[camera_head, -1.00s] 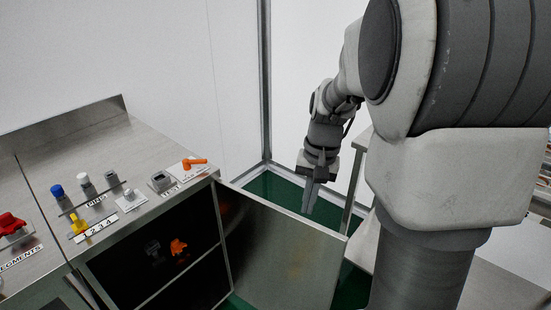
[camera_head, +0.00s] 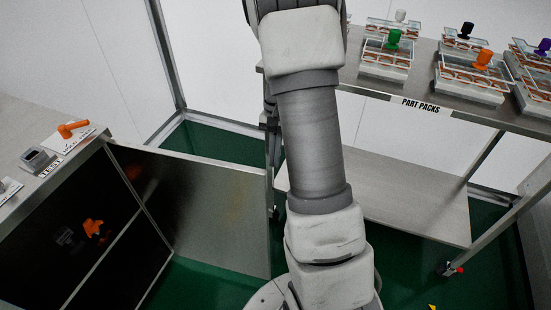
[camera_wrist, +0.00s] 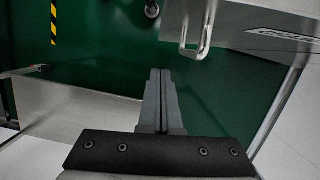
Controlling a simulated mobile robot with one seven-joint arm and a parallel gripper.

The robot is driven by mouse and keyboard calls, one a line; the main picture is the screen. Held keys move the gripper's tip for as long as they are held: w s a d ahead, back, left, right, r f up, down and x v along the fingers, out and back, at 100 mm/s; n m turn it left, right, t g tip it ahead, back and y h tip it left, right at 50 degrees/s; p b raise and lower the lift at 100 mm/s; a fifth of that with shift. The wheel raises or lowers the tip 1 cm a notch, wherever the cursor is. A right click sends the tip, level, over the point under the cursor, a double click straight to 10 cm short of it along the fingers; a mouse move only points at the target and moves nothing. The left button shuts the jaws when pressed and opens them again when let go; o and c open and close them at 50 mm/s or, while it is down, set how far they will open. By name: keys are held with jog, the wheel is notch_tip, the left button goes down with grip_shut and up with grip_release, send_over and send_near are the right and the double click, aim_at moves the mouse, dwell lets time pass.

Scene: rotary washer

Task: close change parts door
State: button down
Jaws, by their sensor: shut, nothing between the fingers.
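The metal door (camera_head: 205,208) stands wide open from the front of the steel cabinet (camera_head: 88,165), with its hinge side at the left. Its inner face shows in the head view. My gripper (camera_wrist: 160,72) is shut and empty, pointing up the picture over the green floor. The handle is ahead and right of its fingertips, apart from them. In the head view my arm hides most of the gripper.
A cart (camera_head: 400,185) labelled PART PACKS stands right of my arm, with several trays on top and a lower shelf. An orange part (camera_head: 92,228) shows at the dark cabinet front. Green floor (camera_head: 215,142) lies behind the door.

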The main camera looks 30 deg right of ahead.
jog(key=s+a+f+b, duration=0.2)
jog(key=s+a+f, duration=0.2)
jog(key=f, duration=0.2)
jog(key=shift+f+b, duration=0.3)
jog(key=shift+b, duration=0.1)
